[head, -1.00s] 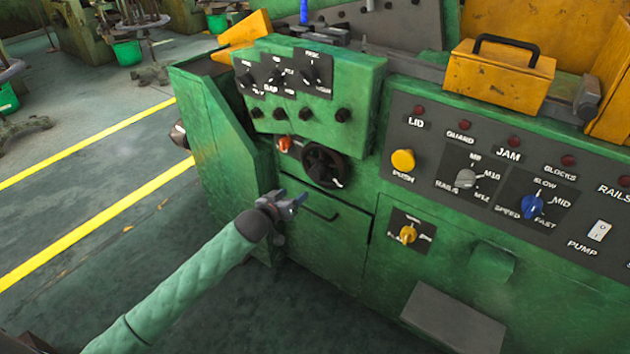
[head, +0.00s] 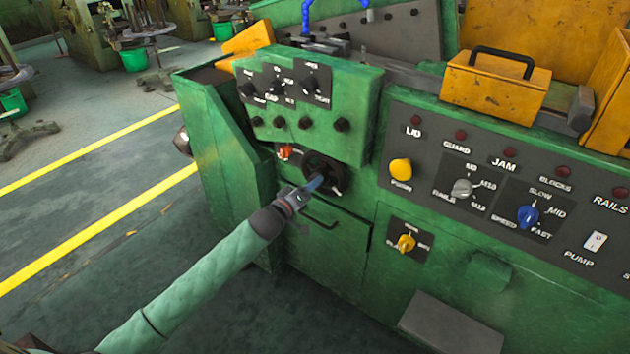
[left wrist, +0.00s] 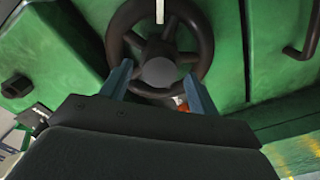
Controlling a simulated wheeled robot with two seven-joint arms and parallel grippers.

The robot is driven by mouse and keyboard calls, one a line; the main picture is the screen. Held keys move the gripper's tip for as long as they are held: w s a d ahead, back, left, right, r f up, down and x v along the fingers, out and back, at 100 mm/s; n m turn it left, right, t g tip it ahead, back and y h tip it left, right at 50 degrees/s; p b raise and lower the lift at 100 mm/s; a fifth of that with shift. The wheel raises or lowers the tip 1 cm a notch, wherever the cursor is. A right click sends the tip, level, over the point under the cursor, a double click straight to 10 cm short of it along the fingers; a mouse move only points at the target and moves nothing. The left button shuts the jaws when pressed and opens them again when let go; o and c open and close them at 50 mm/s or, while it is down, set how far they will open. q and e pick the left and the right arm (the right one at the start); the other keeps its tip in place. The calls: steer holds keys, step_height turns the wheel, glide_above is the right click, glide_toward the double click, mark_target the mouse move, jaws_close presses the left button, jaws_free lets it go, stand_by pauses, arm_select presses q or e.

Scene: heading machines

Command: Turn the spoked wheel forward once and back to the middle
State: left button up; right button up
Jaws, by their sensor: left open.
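The spoked wheel (head: 322,166) is a small black handwheel on the green machine front, below the overhanging switch box. In the left wrist view the wheel (left wrist: 205,50) shows its rim, spokes and round grey hub, with a white mark at the top in that picture. My left gripper (head: 316,183) is at the wheel and covers part of it in the head view. In the left wrist view its blue fingers (left wrist: 158,88) are apart, one on each side of the hub, over the near part of the rim. Whether they touch the wheel I cannot tell. My right gripper is not in view.
An orange-red knob (head: 287,152) sits just left of the wheel. The switch box (head: 330,140) overhangs it. A drawer handle (head: 320,221) is below. A yellow knob (head: 405,243) and a labelled control panel (head: 480,160) are to the right. Open floor lies left.

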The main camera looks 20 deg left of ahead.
arm_select(q)
steer(key=x, duration=0.2)
steer(key=shift+w, duration=0.3)
steer(key=shift+w+d, duration=0.2)
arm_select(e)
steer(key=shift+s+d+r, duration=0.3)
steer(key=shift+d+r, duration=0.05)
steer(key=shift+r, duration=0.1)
